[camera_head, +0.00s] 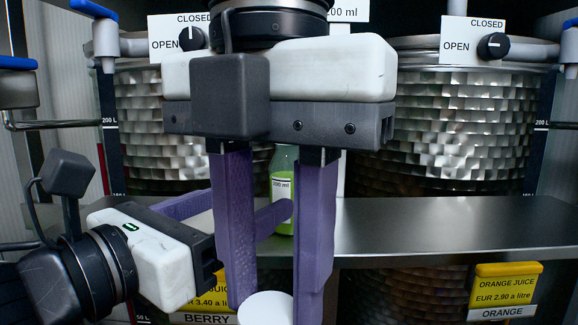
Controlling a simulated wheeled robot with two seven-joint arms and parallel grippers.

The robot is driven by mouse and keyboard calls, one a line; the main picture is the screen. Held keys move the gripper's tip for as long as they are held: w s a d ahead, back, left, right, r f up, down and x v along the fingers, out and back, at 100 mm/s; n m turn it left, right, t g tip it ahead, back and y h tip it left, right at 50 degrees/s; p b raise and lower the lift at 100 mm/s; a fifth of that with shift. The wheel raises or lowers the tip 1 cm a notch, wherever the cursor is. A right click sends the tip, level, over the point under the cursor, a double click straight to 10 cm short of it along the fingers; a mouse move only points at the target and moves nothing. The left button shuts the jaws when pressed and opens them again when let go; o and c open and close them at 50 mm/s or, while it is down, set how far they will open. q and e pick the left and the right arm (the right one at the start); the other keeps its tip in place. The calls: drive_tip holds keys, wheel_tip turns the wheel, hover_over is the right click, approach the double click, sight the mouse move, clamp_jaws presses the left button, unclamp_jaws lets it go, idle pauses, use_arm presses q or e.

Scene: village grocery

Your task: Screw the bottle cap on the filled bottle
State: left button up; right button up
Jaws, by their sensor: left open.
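A bottle (284,164) with green liquid and a "200 ml" label stands upright behind the purple fingers; its top is hidden by my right gripper. My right gripper (272,285) comes down from the top middle, its fingers pointing down. A white round cap (265,309) is between its fingertips at the bottom edge, cut off by the frame, and they appear shut on it. My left gripper (250,210) reaches in from the lower left, open, its fingers pointing right toward the bottle. One finger crosses in front of the bottle; my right gripper's fingers partly hide the left's.
A metal shelf (440,235) runs across the middle, bare to the right. Steel vats (455,125) stand behind, with taps and OPEN/CLOSED dials (493,46). A yellow orange juice price sign (505,285) is below the shelf at right; a berry sign (205,319) is at bottom left.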

sight(277, 190)
wheel_tip(277, 190, up, 6)
drive_tip(key=p, duration=0.5)
drive_tip(key=shift+r, duration=0.1)
use_arm(q)
drive_tip(key=x, duration=0.4)
drive_tip(key=shift+d, duration=0.35)
drive_tip(key=shift+w+d+f, duration=0.1)
drive_tip(key=shift+w+d, duration=0.05)
drive_tip(key=shift+w, duration=0.2)
use_arm(e)
drive_tip(key=shift+w, duration=0.1)
use_arm(q)
drive_tip(key=shift+p+x, duration=0.45)
drive_tip(key=shift+x, duration=2.15)
use_arm(e)
drive_tip(key=shift+r, duration=0.45)
use_arm(q)
drive_tip(key=shift+c, duration=0.4)
